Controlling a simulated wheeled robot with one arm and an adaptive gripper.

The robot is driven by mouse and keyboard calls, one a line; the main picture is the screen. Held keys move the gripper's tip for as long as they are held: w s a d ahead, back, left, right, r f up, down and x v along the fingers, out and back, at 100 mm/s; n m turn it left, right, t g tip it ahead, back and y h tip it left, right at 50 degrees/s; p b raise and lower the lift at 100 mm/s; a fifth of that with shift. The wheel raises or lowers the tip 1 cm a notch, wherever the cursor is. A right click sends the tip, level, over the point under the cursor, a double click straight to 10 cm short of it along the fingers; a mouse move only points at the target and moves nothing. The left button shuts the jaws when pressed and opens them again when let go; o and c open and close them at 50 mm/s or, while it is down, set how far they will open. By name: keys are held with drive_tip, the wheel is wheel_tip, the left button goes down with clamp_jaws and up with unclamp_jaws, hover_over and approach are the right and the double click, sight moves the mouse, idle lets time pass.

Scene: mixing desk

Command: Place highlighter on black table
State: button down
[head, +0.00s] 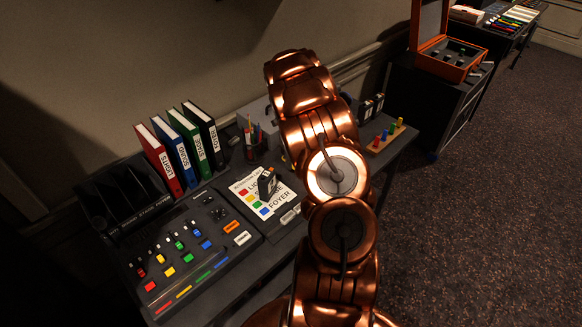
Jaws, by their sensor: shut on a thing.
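No highlighter can be made out for certain. A small yellow bit (284,157) shows at the left edge of my arm, too small to identify. A dark pen cup (256,153) with several pens stands just left of my arm. The black table (400,158) runs along the wall, with its right end visible beyond my arm.
Several labelled binders (182,150) stand at the back left, behind a mixing console (190,245). A wooden rack (378,145) holds coloured pegs. An open orange case (450,68) sits on another cabinet.

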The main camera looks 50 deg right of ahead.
sight(292, 175)
wheel_tip(292, 175, down, 3)
drive_tip(key=shift+f+p, duration=0.2)
drive_tip(key=shift+p, duration=0.55)
drive_tip(key=shift+f, duration=0.3)
drive_tip(key=shift+f+b, duration=0.2)
drive_tip(key=shift+b, duration=0.1)
drive_tip(key=c, duration=1.1)
unclamp_jaws()
drive_tip(key=shift+c, duration=0.2)
drive_tip(key=shift+r, duration=0.1)
